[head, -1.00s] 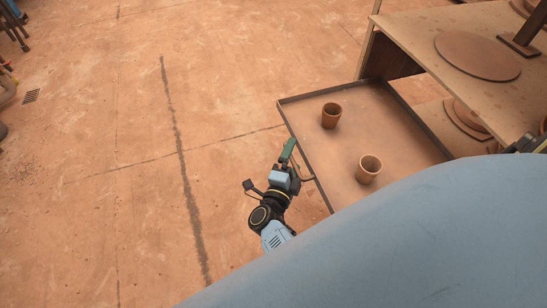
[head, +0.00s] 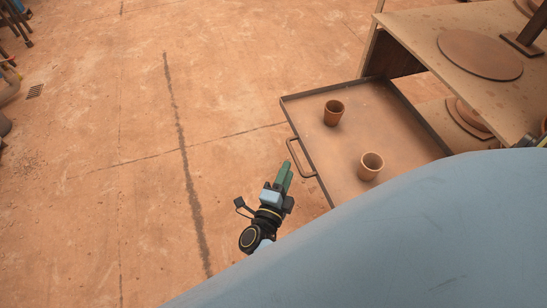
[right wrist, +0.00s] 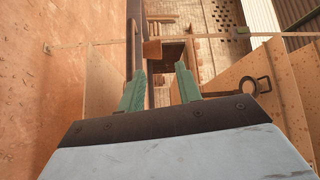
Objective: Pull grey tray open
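The grey tray (head: 345,87) stands pulled out from under the bench top, its floor coated in brownish dust. Its bar handle (head: 292,152) is on the left edge and nothing holds it. My right gripper (head: 287,166) is just left of and below the handle, apart from it. In the right wrist view its two green fingers (right wrist: 160,80) are spread with nothing between them. My left gripper is not in view. The tray's near right corner is hidden behind a large blue part of my body.
Two clay pots, a far one (head: 333,113) and a near one (head: 371,166), stand upright in the tray. The bench top (head: 450,30) carries a round clay disc (head: 480,54). The floor left of the tray is clear.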

